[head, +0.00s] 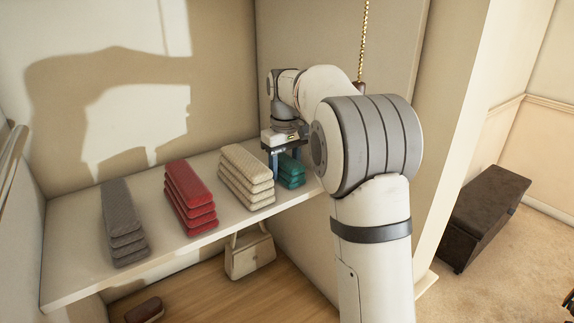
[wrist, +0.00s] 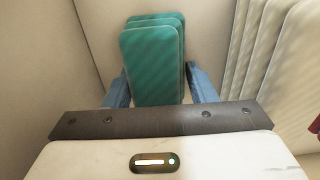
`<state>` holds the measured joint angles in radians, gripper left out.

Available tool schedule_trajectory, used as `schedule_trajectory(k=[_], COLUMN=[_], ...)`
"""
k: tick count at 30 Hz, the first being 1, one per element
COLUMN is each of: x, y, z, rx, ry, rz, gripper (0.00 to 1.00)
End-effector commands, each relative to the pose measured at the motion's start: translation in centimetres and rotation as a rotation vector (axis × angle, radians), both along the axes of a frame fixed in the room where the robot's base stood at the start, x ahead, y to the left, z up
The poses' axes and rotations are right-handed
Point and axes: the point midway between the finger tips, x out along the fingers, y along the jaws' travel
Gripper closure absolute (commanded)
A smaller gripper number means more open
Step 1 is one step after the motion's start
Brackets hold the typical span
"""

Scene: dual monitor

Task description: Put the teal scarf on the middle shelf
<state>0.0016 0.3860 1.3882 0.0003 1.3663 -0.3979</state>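The teal scarf (head: 291,171) is a folded stack at the right end of the white shelf (head: 70,265). It also shows in the wrist view (wrist: 152,62), upright in the picture between my fingers. My gripper (wrist: 160,85) points down at it, with one blue finger on each side. In the head view my gripper (head: 284,165) partly hides the scarf. The fingers are spread about the scarf's width; I cannot tell whether they press on it. The scarf appears to rest on the shelf.
Cream (head: 247,178), red (head: 189,197) and grey (head: 124,222) folded stacks stand left along the shelf, the cream one close by. A side wall is close on the right. Below are a cream handbag (head: 249,255) and a dark red item (head: 144,310). A dark bench (head: 486,205) stands outside at right.

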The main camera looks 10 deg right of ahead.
Motion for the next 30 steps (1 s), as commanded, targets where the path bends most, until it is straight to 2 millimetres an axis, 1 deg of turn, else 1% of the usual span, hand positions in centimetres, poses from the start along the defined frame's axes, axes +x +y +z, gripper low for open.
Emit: schedule_trajectory(k=[1,7,14,17,20,23,27,30], x=[0.0,0.0,0.0,0.0,0.1,0.1,0.1,0.1], y=[0.0,0.0,-0.1,-0.1,-0.1,-0.1,-0.1,-0.1], z=[0.0,0.0,0.0,0.5,1.7,3.6,6.9,9.0], rx=[0.000,0.000,0.000,0.000,0.000,0.000,0.000,0.000], ry=[0.001,0.001,0.001,-0.001,-0.003,-0.003,-0.003,-0.003], rz=[0.000,-0.001,-0.001,-0.001,-0.002,-0.002,-0.002,-0.002], gripper=[0.45,0.28,0.28,0.28,0.28,0.28,0.28,0.28])
